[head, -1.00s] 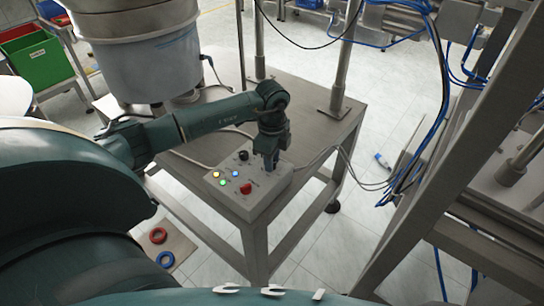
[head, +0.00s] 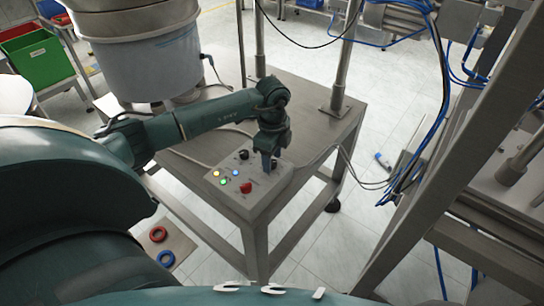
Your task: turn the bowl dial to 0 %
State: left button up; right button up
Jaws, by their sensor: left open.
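A grey control box (head: 258,193) sits on the near corner of the metal table. Its top carries a black dial (head: 243,155), and a second black knob (head: 274,163) shows right beside my left gripper's fingers. The labels are too small to read, so I cannot tell which is the bowl dial or where it points. My left gripper (head: 266,167) is open, pointing down over the back right of the box, and partly hides the panel. I cannot tell whether it touches the knob. My right gripper is not in view.
The box also has a red button (head: 246,188) and several lit lamps (head: 224,182). The large feeder bowl (head: 150,65) stands at the table's back left. A metal post (head: 341,60) rises behind. A red ring (head: 158,234) and a blue ring (head: 165,259) lie lower left.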

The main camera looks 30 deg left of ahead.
pick_arm(q)
notch_tip(320, 180, up, 13)
dwell(0.3)
jog(key=shift+f, duration=0.15)
dwell(0.3)
